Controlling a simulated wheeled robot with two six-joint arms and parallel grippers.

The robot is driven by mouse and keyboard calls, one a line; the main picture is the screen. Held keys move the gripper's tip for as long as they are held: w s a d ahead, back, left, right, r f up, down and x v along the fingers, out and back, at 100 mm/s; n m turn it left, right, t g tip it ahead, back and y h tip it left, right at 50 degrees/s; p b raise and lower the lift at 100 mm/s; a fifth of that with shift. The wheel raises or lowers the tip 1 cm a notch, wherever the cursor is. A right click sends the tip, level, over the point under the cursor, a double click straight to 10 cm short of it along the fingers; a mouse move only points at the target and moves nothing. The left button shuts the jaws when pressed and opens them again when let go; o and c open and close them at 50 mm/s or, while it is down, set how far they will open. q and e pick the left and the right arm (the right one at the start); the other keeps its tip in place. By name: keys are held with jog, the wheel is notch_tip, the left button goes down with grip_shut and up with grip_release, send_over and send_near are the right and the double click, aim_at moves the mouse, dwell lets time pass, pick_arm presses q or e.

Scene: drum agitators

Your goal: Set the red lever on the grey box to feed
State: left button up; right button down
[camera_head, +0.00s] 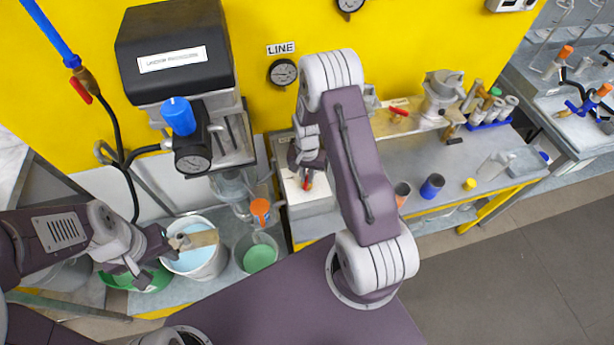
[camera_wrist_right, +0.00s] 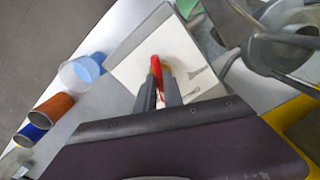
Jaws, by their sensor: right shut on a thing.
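The grey box (camera_head: 312,200) stands on the bench below the round LINE gauge, with a pale top face. The red lever (camera_head: 307,184) is on that top. In the right wrist view, the red lever (camera_wrist_right: 156,66) rises between the fingers of my right gripper (camera_wrist_right: 159,88), which is shut on it. Dark marks show on the pale box top (camera_wrist_right: 130,68), too small to read, so the lever's setting is unclear. In the head view, my right gripper (camera_head: 305,172) partly hides the box. My left gripper (camera_head: 178,243) is over a bucket by a tan piece (camera_head: 203,238); its grip is unclear.
A white bucket of pale blue liquid (camera_head: 198,262) and a clear one with green (camera_head: 260,257) stand left of the box. An orange cup (camera_head: 402,190) and blue cup (camera_head: 432,186) stand to its right. A black-topped machine (camera_head: 175,60) rises at the left.

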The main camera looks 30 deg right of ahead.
aim_at(307, 178)
jog(key=shift+w+d+r+m, duration=0.1)
jog(key=shift+w+m, duration=0.05)
jog(key=shift+m, duration=0.7)
jog(key=shift+w+r+m, duration=0.1)
jog(key=shift+m, duration=1.05)
jog(key=c, duration=1.5)
grip_release()
jog(key=shift+o, duration=0.2)
jog(key=shift+s+f, duration=0.1)
notch_tip(307, 178, up, 9)
jog(key=b, duration=0.2)
